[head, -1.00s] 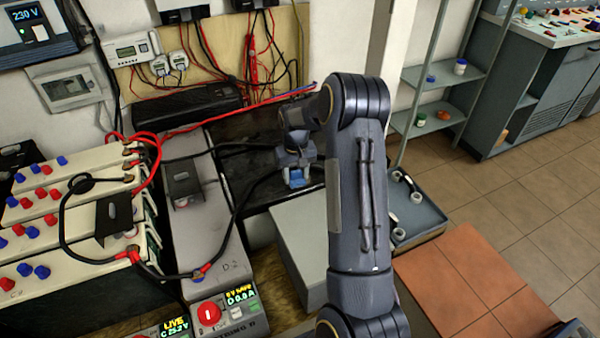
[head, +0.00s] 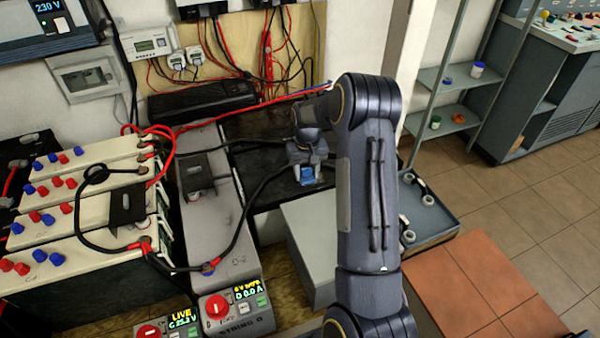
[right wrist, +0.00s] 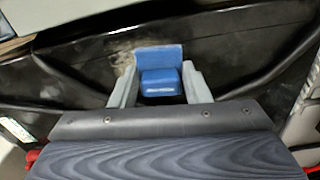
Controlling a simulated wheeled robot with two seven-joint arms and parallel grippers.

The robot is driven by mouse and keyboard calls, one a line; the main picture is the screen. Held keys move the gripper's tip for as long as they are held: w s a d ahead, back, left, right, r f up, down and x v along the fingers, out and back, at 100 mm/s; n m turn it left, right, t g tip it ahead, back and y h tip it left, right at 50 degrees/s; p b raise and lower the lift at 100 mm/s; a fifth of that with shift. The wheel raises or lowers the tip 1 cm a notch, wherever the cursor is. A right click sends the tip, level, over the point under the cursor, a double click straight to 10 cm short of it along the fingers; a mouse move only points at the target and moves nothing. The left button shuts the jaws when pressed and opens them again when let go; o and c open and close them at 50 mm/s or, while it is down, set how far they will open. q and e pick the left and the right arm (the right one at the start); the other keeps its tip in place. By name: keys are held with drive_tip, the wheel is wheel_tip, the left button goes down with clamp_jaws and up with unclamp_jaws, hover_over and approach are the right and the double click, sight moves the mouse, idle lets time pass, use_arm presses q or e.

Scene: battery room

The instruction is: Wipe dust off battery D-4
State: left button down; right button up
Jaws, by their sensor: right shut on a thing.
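My right gripper (head: 307,170) is shut on a blue block-like wiping piece (right wrist: 160,72). It holds the piece low over a black top surface (head: 262,131), probably battery D-4, though I can read no label on it. In the right wrist view a pale dusty patch (right wrist: 117,60) shows on that black surface (right wrist: 75,75), just left of the blue piece. Whether the piece touches the surface is hard to tell. My right arm hides part of the black top in the head view. My left gripper is not in view.
A black cable (head: 262,182) runs across the black top to the grey battery (head: 218,222) on the left. A red cable (head: 250,112) passes behind. Cream batteries (head: 95,208) with red and blue caps stand further left. A grey box (head: 312,240) stands in front.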

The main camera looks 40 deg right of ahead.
sight(320, 174)
drive_tip(key=shift+s+d+f, duration=0.1)
drive_tip(key=shift+s+d, duration=0.35)
drive_tip(key=shift+d, duration=0.85)
drive_tip(key=shift+s+d+r, duration=0.1)
drive_tip(key=shift+s+d, duration=0.3)
drive_tip(key=shift+d, duration=0.95)
drive_tip(key=shift+s+d+f, duration=0.1)
drive_tip(key=shift+s+d, duration=0.35)
drive_tip(key=shift+d, duration=0.85)
drive_tip(key=shift+w+a, duration=0.3)
drive_tip(key=shift+a, duration=0.6)
drive_tip(key=shift+w+a, duration=0.3)
drive_tip(key=shift+a, duration=0.6)
drive_tip(key=shift+w+a, duration=0.3)
drive_tip(key=shift+a, duration=0.6)
drive_tip(key=shift+w+a, duration=0.25)
drive_tip(key=shift+a, duration=0.65)
drive_tip(key=shift+w+a, duration=0.3)
drive_tip(key=shift+a, duration=0.6)
drive_tip(key=shift+w+a, duration=0.25)
drive_tip(key=shift+a, duration=0.6)
drive_tip(key=shift+d+r+p, duration=0.1)
drive_tip(key=shift+r+p, duration=2.1)
drive_tip(key=shift+r, duration=0.95)
